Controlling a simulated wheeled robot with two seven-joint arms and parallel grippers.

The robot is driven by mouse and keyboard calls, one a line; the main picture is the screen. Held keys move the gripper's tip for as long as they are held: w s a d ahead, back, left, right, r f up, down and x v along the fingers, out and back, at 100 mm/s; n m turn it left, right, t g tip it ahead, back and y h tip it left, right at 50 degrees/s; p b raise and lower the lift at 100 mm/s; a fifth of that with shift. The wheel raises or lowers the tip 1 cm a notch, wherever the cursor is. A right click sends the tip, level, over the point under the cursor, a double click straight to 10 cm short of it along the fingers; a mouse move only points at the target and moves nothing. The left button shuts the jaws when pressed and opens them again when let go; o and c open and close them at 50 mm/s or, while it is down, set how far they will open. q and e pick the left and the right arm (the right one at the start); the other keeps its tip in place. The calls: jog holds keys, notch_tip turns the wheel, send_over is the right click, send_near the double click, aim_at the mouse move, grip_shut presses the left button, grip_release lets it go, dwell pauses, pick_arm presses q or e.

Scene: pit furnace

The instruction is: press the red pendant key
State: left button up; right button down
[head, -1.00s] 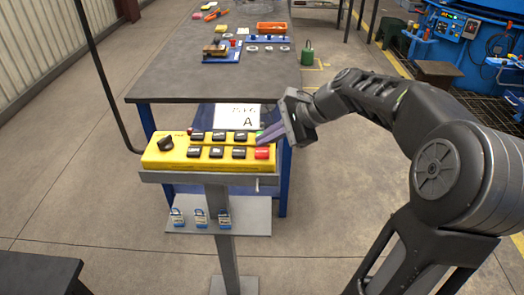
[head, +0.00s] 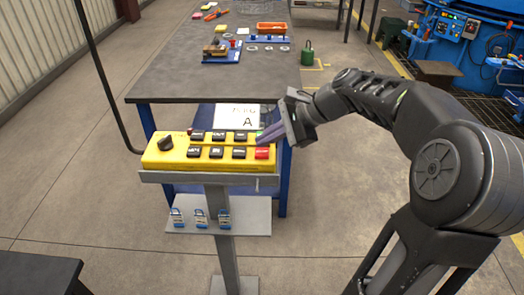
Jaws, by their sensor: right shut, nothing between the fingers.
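The yellow pendant box (head: 151,158) lies on a grey stand in front of the dark table. It has two rows of black keys, a black knob (head: 166,144) at its left end and a green key partly hidden at the upper right. The red key (head: 262,153) is at the right end of the lower row. My right gripper (head: 262,138) comes in from the right, shut and empty. Its fingertips are at the box's upper right, just above the red key in the picture; I cannot tell whether they touch anything. My left gripper is not in view.
A white sheet marked A (head: 238,116) stands behind the box. The dark table (head: 180,85) behind holds an orange tray (head: 271,28) and blue fixtures. A black cable runs down at left.

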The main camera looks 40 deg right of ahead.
aim_at(266, 152)
jog(key=shift+f, duration=0.15)
jog(key=shift+f, duration=0.25)
jog(key=shift+f+b, duration=0.45)
jog(key=shift+f, duration=0.05)
dwell(0.9)
jog(key=shift+r, duration=0.15)
jog(key=shift+r+p, duration=0.8)
jog(key=shift+p, duration=0.05)
jog(key=shift+r, duration=0.1)
notch_tip(266, 152, up, 5)
jog(key=p, duration=0.4)
jog(key=shift+p, duration=0.3)
